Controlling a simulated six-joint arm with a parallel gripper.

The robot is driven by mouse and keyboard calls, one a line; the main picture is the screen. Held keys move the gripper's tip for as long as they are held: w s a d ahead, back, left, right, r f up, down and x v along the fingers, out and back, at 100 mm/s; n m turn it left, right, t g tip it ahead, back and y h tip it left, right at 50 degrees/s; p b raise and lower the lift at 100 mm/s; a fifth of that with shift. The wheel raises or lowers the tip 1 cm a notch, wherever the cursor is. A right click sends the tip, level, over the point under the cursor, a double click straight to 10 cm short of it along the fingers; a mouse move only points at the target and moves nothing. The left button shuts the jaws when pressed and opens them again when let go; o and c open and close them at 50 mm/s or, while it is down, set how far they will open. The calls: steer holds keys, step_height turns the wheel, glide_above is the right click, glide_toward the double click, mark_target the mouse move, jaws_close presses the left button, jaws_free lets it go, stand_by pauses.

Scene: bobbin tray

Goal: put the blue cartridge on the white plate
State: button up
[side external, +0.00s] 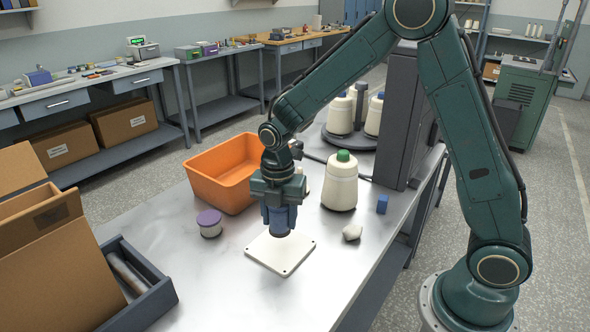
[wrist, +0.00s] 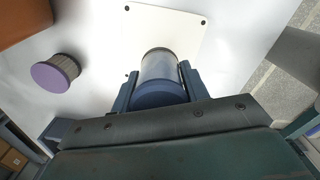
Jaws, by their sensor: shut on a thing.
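My gripper (side external: 280,218) is shut on the blue cartridge, a pale cylinder (wrist: 160,66) with a blue cap (wrist: 160,96), its cap end toward the wrist camera. In the side view my fingers mostly hide it. The white plate (side external: 278,258) is a thin square with small dark holes at its corners, flat on the table. It also shows in the wrist view (wrist: 166,27). The cartridge is upright at the plate's far part in the side view. I cannot tell whether its lower end touches the plate.
A purple-capped cartridge (side external: 209,223) stands left of the plate. An orange bin (side external: 219,186) is behind. A green-topped cream cone (side external: 340,184), a small blue block (side external: 382,204) and a whitish lump (side external: 352,232) are to the right. A dark tray (side external: 150,270) is front left.

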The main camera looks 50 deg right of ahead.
mark_target(280, 230)
steer(key=shift+f, duration=2.2)
steer(key=shift+f, duration=0.15)
steer(key=o, duration=1.1)
step_height(280, 230, up, 12)
